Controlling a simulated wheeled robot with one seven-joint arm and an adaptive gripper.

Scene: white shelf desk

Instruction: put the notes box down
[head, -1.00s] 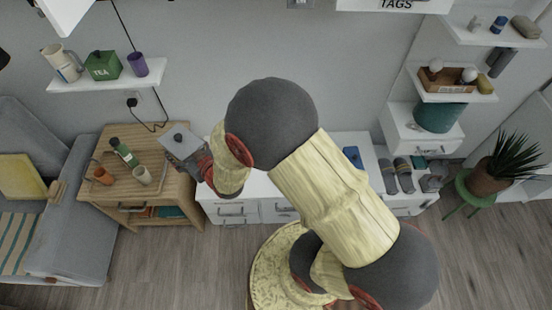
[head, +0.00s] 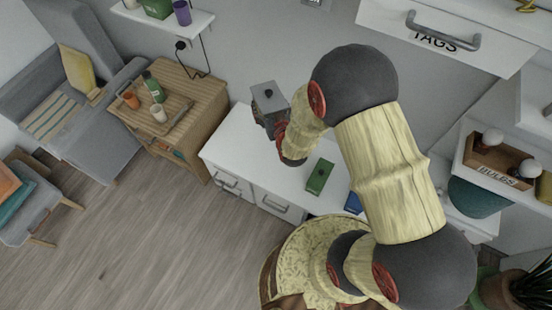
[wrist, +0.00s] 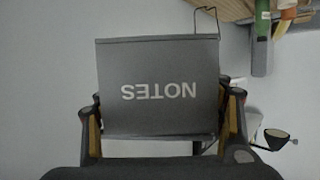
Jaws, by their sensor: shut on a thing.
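The notes box (wrist: 158,70) is grey, with NOTES in white letters that read upside down in the wrist view. It also shows in the head view (head: 268,96), near the far left part of the white cabinet top (head: 232,140). My gripper (wrist: 164,118) is shut on the box, with a finger at each side of it. In the head view my gripper (head: 270,122) is partly hidden behind my arm. I cannot tell how high the box is above the cabinet top.
A green object (head: 319,177) and a blue object (head: 353,203) lie on the cabinet top. A wooden side table (head: 208,98) with a tray stands to the left. A bulbs box (head: 500,160) sits on a shelf at right. The cabinet's left top looks clear.

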